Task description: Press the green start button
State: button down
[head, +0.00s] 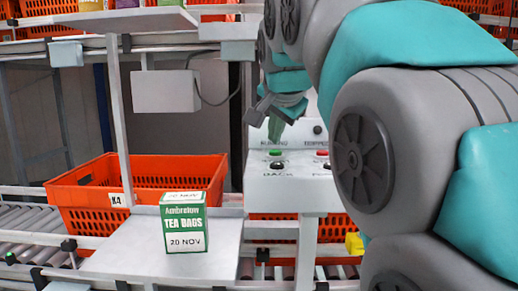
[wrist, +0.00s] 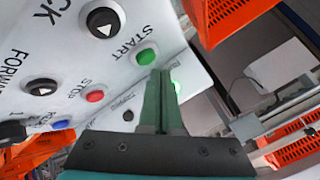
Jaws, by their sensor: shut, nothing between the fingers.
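The green start button (wrist: 147,56) is on the white control panel in the wrist view, beside the word START. In the head view it shows as a small green spot (head: 275,153) on the panel's sloped face. My gripper (wrist: 161,74) is shut and empty, its green fingertips close to the button's lower right side in the picture. I cannot tell whether they touch it. In the head view my gripper (head: 276,138) points down at the panel just above the button. A bright green spot (wrist: 176,86) shows beside the fingers.
A red stop button (wrist: 95,96) and black buttons, one marked BACK (wrist: 103,21), sit near the green one. The control box (head: 286,195) stands right of a tea bags box (head: 184,229) on a grey shelf (head: 135,250). An orange tote (head: 85,195) is behind.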

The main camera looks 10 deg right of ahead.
aim_at(275, 154)
jog(key=shift+r+p, duration=1.6)
jog(key=shift+r, duration=0.95)
jog(key=shift+f, duration=0.1)
